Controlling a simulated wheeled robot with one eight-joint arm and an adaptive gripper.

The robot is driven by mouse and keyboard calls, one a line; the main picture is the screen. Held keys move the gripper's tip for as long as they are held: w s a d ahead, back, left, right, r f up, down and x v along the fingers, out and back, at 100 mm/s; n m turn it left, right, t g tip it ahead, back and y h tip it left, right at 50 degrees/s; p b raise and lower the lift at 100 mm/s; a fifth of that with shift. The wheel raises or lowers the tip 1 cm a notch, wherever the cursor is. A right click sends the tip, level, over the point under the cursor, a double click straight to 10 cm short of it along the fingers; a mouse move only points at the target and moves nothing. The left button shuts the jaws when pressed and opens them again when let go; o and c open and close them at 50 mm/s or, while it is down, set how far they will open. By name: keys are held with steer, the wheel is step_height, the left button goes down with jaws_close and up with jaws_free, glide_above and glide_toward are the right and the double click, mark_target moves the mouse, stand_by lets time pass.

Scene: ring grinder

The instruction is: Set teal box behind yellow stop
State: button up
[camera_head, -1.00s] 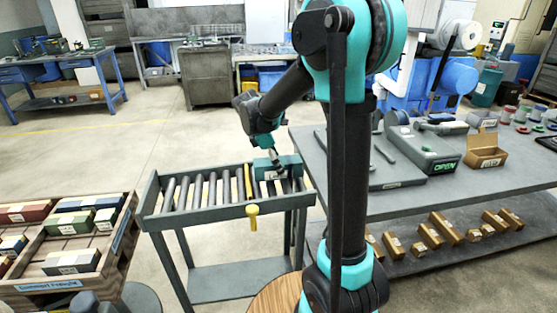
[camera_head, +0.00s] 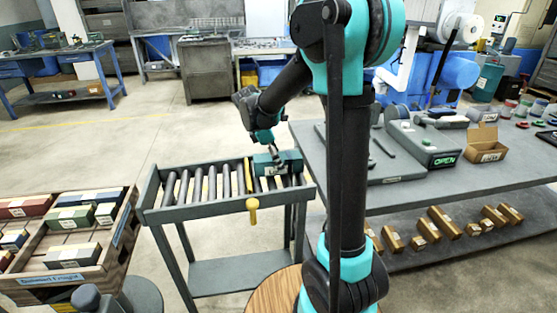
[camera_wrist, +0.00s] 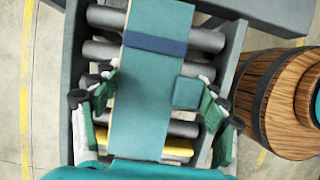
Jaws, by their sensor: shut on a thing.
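The teal box (camera_head: 264,165) lies on the roller rack (camera_head: 215,207), at its right end, just right of the yellow stop (camera_head: 252,205). The stop's bar runs between the rollers and its handle hangs over the front rail. My gripper (camera_head: 277,158) reaches down onto the box from above. In the wrist view the teal box (camera_wrist: 150,80), with a dark blue band, fills the space between the green fingers of my gripper (camera_wrist: 158,108), which is shut on it. The yellow stop (camera_wrist: 178,150) shows below it. I cannot tell whether box and stop touch.
The rollers left of the stop are empty. A wooden bin (camera_head: 120,240) with coloured boxes stands left. A grey bench (camera_head: 430,185) with an open carton (camera_head: 484,148) stands right, with several brown boxes on its lower shelf. A round wooden top (camera_head: 272,293) is in front.

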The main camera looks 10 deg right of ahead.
steer(key=shift+f, duration=0.1)
steer(key=o, duration=1.2)
steer(key=shift+o, duration=0.4)
steer(key=shift+r, duration=3.95)
